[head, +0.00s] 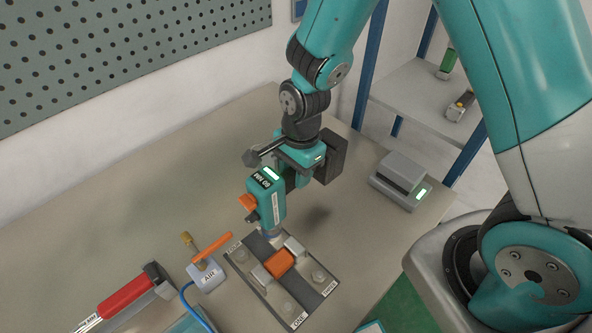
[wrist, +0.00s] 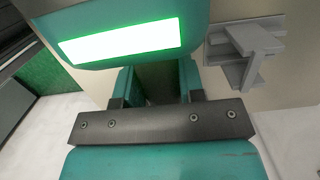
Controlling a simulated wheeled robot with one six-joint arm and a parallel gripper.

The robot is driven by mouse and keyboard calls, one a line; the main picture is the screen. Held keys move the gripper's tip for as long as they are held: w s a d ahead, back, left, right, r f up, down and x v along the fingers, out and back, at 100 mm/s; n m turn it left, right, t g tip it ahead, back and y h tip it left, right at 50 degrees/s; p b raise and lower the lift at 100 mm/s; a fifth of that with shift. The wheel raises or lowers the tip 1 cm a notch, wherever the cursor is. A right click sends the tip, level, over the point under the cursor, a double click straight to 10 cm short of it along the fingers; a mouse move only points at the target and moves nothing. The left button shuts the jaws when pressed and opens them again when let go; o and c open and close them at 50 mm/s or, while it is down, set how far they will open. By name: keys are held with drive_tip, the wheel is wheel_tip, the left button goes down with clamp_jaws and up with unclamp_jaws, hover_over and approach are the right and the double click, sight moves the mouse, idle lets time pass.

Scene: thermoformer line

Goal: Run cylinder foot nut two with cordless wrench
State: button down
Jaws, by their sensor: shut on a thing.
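My gripper (head: 286,178) is shut on the cordless wrench (head: 266,200), a teal tool with an orange trigger and a lit green display. In the wrist view the wrench (wrist: 120,38) fills the top, with its bright green display, and my gripper's fingers (wrist: 157,88) are beside its grip. The wrench hangs nose down over the far corner of the dark foot plate (head: 262,285). The plate has labelled corners, round nuts and an orange block (head: 279,263) in its middle. The nut under the wrench nose is hidden, so I cannot tell whether they touch.
Left of the plate stands an air valve (head: 206,275) with an orange lever and blue hose. A red-handled tool (head: 126,295) lies farther left. A grey device (head: 399,180) with a green display sits at the right. The bench behind the wrench is clear.

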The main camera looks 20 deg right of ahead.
drive_tip(key=shift+r+p, duration=2.95)
drive_tip(key=shift+r, duration=0.5)
wheel_tip(320, 180, up, 5)
drive_tip(key=p, duration=0.4)
